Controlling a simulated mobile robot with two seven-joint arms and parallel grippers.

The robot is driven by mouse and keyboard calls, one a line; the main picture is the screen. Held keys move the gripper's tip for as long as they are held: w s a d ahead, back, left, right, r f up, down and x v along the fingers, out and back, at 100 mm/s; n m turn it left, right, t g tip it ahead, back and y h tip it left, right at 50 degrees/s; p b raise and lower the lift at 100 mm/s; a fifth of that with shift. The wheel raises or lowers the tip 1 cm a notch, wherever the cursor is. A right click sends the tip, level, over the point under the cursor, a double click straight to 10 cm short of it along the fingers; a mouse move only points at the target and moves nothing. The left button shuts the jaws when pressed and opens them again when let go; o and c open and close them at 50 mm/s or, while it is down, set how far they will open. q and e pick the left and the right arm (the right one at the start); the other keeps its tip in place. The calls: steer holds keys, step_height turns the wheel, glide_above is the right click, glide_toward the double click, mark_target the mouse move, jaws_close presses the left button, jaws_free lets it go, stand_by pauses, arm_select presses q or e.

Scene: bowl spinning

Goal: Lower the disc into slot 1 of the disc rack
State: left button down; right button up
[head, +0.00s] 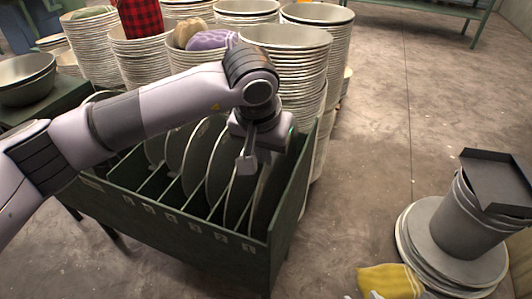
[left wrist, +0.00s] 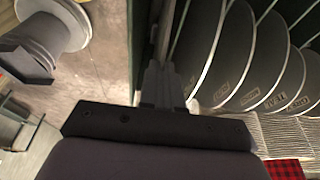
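The green disc rack (head: 170,232) stands below my left arm, with numbered labels along its front. Several grey discs stand upright in its slots, such as one disc (head: 222,165) in the middle. My left gripper (head: 256,162) points down over the rack's right end, at the slot labelled 1. A disc (head: 266,196) hangs upright below it, inside the rack beside the right end wall; its top edge is between the fingers. In the left wrist view the fingers (left wrist: 163,88) look close together beside the discs. The disc's lower edge is hidden by the rack front.
Stacks of bowls (head: 288,40) stand close behind the rack. At the right, a bucket (head: 466,222) stands on stacked discs, with a dark tray (head: 494,180) on top. A yellow cloth (head: 390,281) lies at the bottom. The floor between is clear.

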arm_select(q)
steer(key=shift+w, duration=0.2)
steer(key=shift+w+d+f+b, duration=0.1)
steer(key=shift+w+b, duration=0.1)
steer(key=shift+b, duration=0.2)
steer(key=shift+f, duration=0.15)
stand_by(0.3)
steer(key=shift+w+f+b, duration=0.15)
steer(key=shift+f+b, duration=0.1)
steer(key=shift+b, duration=0.1)
steer(key=shift+d+f, duration=0.1)
steer(key=shift+f, duration=0.1)
steer(key=shift+w+f+b, duration=0.2)
steer(key=shift+f+b, duration=0.05)
steer(key=shift+b, duration=0.25)
steer(key=shift+w+d+f+b, duration=0.1)
steer(key=shift+f+b, duration=0.2)
steer(key=shift+b, duration=0.05)
